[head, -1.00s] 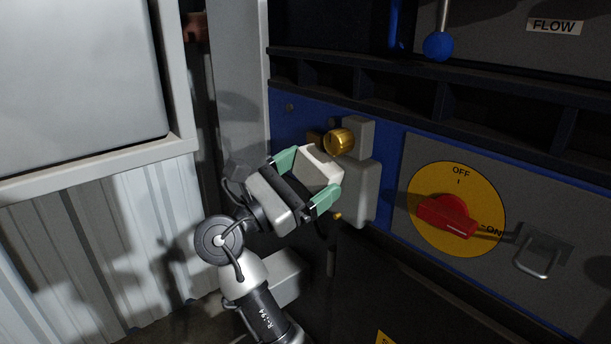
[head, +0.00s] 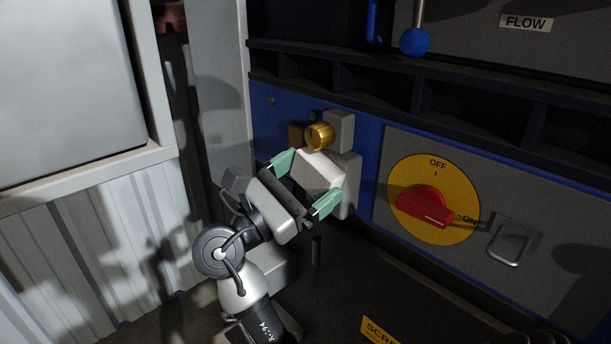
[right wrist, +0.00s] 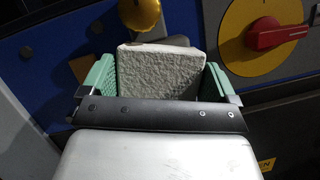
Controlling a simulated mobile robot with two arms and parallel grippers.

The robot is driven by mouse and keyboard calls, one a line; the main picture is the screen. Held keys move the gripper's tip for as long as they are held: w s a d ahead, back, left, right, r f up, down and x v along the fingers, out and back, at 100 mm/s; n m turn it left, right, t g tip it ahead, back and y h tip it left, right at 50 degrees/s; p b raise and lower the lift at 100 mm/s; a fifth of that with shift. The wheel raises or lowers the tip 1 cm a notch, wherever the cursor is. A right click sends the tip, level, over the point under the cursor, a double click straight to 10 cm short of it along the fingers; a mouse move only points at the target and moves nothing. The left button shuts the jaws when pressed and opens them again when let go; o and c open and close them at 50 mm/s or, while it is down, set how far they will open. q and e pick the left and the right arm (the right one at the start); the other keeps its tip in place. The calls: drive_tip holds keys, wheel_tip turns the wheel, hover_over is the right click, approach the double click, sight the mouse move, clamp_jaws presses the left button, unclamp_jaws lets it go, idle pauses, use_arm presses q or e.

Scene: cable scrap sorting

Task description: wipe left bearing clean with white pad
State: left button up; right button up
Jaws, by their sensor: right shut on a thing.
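The left bearing is a grey housing (head: 351,178) with a brass cap (head: 320,137), on a blue panel. The cap also shows at the top of the right wrist view (right wrist: 140,12). My right gripper (head: 305,183) has green fingers on both sides of the white pad (head: 322,172) and is shut on it. The pad's rough pale face shows in the right wrist view (right wrist: 160,72). In the head view the pad is just below the cap and overlaps the housing, hiding part of it. I cannot tell whether they touch. My left gripper is not in view.
A red rotary switch (head: 425,208) on a yellow disc (head: 440,175) is right of the bearing, with a metal handle (head: 508,245) beyond it. A dark ledge (head: 400,85) runs above. A blue ball knob (head: 414,41) hangs higher up. A pale corrugated wall (head: 70,240) is at left.

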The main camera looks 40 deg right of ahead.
sight(292, 169)
drive_tip(key=shift+w, duration=0.15)
drive_tip(key=shift+w+a, duration=0.1)
drive_tip(key=shift+w, duration=1.6)
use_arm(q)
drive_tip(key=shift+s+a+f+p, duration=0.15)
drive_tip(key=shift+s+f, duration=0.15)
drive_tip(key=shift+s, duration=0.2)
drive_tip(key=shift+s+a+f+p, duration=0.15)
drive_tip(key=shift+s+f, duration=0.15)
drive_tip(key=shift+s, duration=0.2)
use_arm(e)
drive_tip(key=shift+w, duration=0.15)
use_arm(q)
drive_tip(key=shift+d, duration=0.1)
use_arm(e)
drive_tip(key=shift+a, duration=0.1)
drive_tip(key=shift+a, duration=1.9)
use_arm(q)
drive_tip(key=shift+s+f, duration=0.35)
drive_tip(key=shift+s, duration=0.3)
use_arm(e)
drive_tip(key=shift+s+a, duration=0.2)
drive_tip(key=shift+a, duration=0.85)
